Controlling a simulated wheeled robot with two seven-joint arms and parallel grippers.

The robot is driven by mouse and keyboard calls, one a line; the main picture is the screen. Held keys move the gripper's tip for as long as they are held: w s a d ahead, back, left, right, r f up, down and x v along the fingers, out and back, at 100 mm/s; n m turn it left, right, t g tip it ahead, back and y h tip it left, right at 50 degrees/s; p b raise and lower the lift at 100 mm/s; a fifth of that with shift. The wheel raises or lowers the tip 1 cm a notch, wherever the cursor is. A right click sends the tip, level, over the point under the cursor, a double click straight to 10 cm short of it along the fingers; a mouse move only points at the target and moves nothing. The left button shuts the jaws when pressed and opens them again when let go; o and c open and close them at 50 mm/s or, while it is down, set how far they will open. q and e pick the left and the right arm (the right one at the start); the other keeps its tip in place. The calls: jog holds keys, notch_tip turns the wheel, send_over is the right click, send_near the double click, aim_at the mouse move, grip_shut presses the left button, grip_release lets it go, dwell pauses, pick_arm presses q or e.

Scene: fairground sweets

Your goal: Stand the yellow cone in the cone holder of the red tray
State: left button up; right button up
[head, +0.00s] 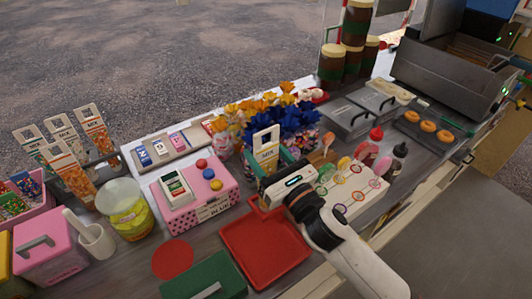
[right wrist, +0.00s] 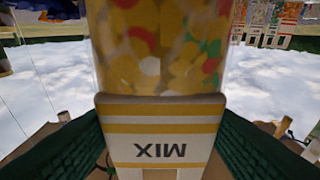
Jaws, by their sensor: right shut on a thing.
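My right gripper (head: 268,174) is shut on the yellow cone (head: 266,147), a clear cone of mixed sweets with a yellow-striped white MIX label. In the right wrist view the cone (right wrist: 160,60) stands between the two dark green fingers, its label towards the camera; its lower end is out of sight. The red tray (head: 262,254) lies on the counter, nearer than the cone in the head view. Its cone holder (head: 259,207) seems to be the raised red part at the tray's far edge, partly hidden by my right wrist. The cone is above and beyond it. My left gripper is not in view.
A pink spotted box (head: 195,207) stands left of the held cone. Blue and yellow flowers (head: 290,117) are close behind it. A green box (head: 205,278) and red disc (head: 172,259) are left of the tray.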

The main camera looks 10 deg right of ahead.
aim_at(266, 171)
jog(key=shift+f+b, duration=2)
jog(key=shift+f, duration=0.45)
notch_tip(266, 171, down, 2)
jog(key=shift+f+b, duration=0.1)
jog(key=shift+b, duration=0.8)
jog(key=o, duration=1.5)
jog(key=shift+c, duration=0.2)
jog(key=shift+s+d+r+p, duration=0.25)
jog(key=shift+s+d+r, duration=0.15)
jog(key=shift+s, duration=0.55)
jog(key=shift+s+d+r+p, duration=0.25)
jog(key=shift+s+d+r, duration=0.1)
jog(key=shift+s, duration=0.6)
jog(key=shift+s+d+r+p, duration=0.3)
jog(key=shift+s+d, duration=0.1)
jog(key=shift+s, duration=0.55)
